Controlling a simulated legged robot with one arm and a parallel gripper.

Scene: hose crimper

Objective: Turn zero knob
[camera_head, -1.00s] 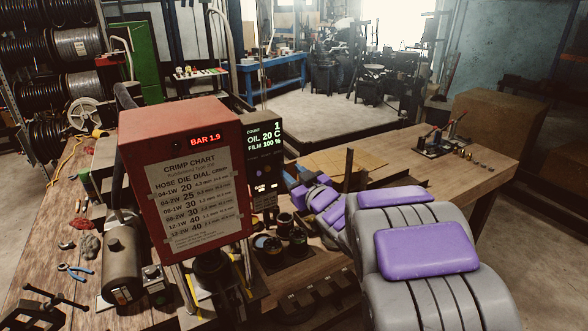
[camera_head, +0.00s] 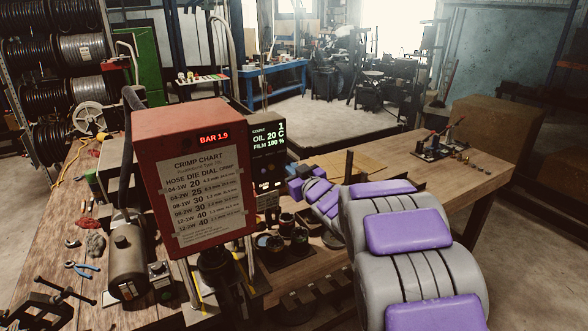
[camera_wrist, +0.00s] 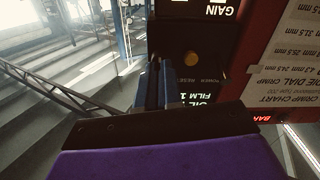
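The black control panel (camera_head: 266,160) is on the right side of the red crimper housing, with a lit readout at its top. In the wrist view the panel (camera_wrist: 222,75) appears upside down, with a GAIN label and a round amber button or lamp (camera_wrist: 192,59). No knob can be clearly identified as the zero knob. My gripper (camera_head: 290,187) is just right of the panel's lower part, apart from it as far as I can tell. In the wrist view my gripper's fingers (camera_wrist: 158,72) lie close together beside the panel's edge; any gap is unclear. Nothing is seen held.
The red housing (camera_head: 150,185) carries a crimp chart and a BAR 1.9 display. Dark cylindrical parts (camera_head: 287,222) stand on the bench below my arm. A fitting stand (camera_head: 440,145) is at the right. The bench (camera_head: 440,178) right of my arm is mostly clear.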

